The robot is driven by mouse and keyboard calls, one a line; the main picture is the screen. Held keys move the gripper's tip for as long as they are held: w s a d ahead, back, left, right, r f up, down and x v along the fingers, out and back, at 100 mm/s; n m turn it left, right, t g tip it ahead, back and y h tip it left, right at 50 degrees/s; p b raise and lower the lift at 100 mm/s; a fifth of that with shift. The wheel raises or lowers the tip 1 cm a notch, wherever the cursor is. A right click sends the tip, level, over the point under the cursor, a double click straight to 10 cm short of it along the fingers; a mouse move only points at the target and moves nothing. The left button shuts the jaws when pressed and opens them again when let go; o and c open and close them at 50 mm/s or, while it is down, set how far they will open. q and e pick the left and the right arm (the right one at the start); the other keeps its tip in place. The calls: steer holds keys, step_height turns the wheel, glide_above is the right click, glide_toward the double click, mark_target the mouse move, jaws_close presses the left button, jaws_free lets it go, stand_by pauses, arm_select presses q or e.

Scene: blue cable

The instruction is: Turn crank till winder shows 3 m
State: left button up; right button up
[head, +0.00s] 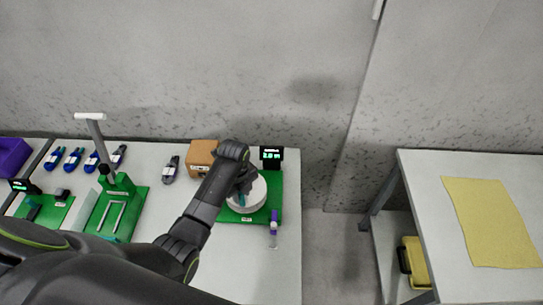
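The winder (278,190) is a green base at the right end of the left table. It carries a round white drum (256,201). Its black display (270,156) shows green digits that look like 2.0 m or 2.8 m, too small to read surely. My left gripper (244,188) points down over the left part of the drum, at the place where a crank handle would be hidden. A small teal patch shows by its fingertips. Whether the fingers are shut on the crank cannot be seen. My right gripper is not in view.
A brown box (201,155) stands behind my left arm. A purple-capped item (274,222) is at the winder's front edge. A green press with a white-handled lever (118,195) stands left, near several blue cable bundles (73,158). A side table with a yellow mat (490,220) stands right, across a gap.

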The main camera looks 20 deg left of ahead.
arm_select(q)
steer(key=shift+o, duration=1.4)
steer(key=shift+r, duration=4)
